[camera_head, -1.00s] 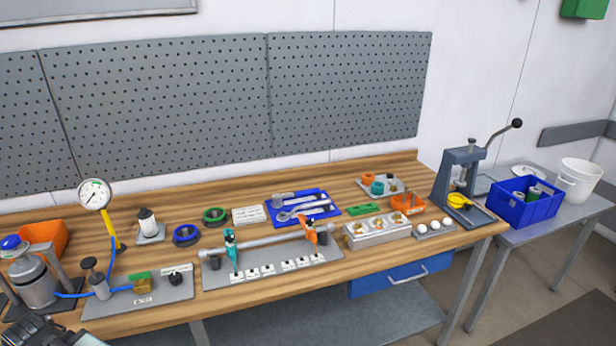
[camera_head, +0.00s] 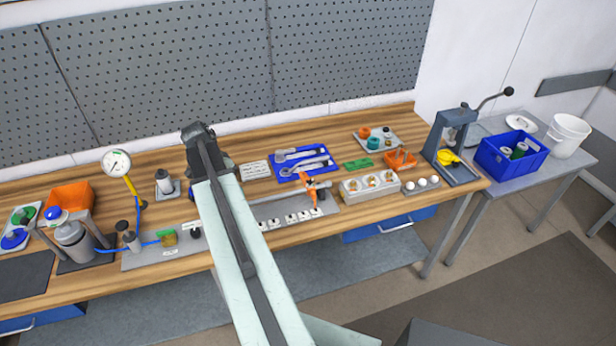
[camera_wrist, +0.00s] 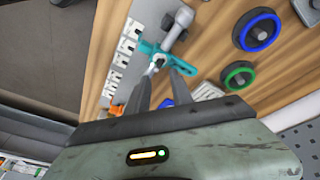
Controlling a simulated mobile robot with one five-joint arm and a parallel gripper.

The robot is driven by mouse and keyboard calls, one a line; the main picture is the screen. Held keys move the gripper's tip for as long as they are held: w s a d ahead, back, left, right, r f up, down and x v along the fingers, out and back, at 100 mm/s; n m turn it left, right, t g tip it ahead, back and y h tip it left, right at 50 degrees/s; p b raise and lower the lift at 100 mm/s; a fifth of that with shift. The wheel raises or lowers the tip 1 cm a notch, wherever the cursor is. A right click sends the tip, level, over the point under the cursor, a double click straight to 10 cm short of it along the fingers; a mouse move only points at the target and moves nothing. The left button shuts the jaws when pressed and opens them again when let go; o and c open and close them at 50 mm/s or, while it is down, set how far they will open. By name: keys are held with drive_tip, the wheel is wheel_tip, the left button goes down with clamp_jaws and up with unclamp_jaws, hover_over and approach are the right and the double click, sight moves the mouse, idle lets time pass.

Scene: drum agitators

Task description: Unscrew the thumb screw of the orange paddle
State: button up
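The orange paddle (camera_head: 312,190) stands on the shaft (camera_head: 275,199) near the right end of the grey stand, right of my arm in the head view. Its thumb screw is too small to make out. In the wrist view my gripper (camera_wrist: 162,80) has its two fingers apart, with nothing visibly held. The teal paddle (camera_wrist: 176,62) and the shaft (camera_wrist: 178,24) lie just beyond the fingertips. A bit of orange (camera_wrist: 117,109), probably the orange paddle, shows left of the fingers, mostly hidden. In the head view my arm covers the teal paddle and my gripper cannot be seen.
Labelled white blocks (camera_wrist: 126,46) line the stand's front. A blue ring (camera_wrist: 257,30) and a green ring (camera_wrist: 238,76) lie behind it. A blue tool tray (camera_head: 296,173) is behind the orange paddle. A grey block with several fittings (camera_head: 370,189) stands to its right.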

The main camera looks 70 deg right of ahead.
drive_tip(key=s+d+m+g, duration=0.1)
drive_tip(key=s+d+m, duration=0.3)
drive_tip(key=s+d, duration=0.4)
drive_tip(key=m+g, duration=0.1)
drive_tip(key=m, duration=0.4)
approach(308, 181)
drive_tip(key=b+x, duration=0.7)
drive_tip(key=x, duration=0.1)
drive_tip(key=shift+s+d, duration=0.1)
drive_tip(key=shift+d, duration=0.15)
drive_tip(key=shift+s+d+f, duration=0.15)
drive_tip(key=shift+s+f, duration=0.05)
drive_tip(key=shift+f, duration=0.05)
drive_tip(key=shift+r, duration=0.1)
clamp_jaws()
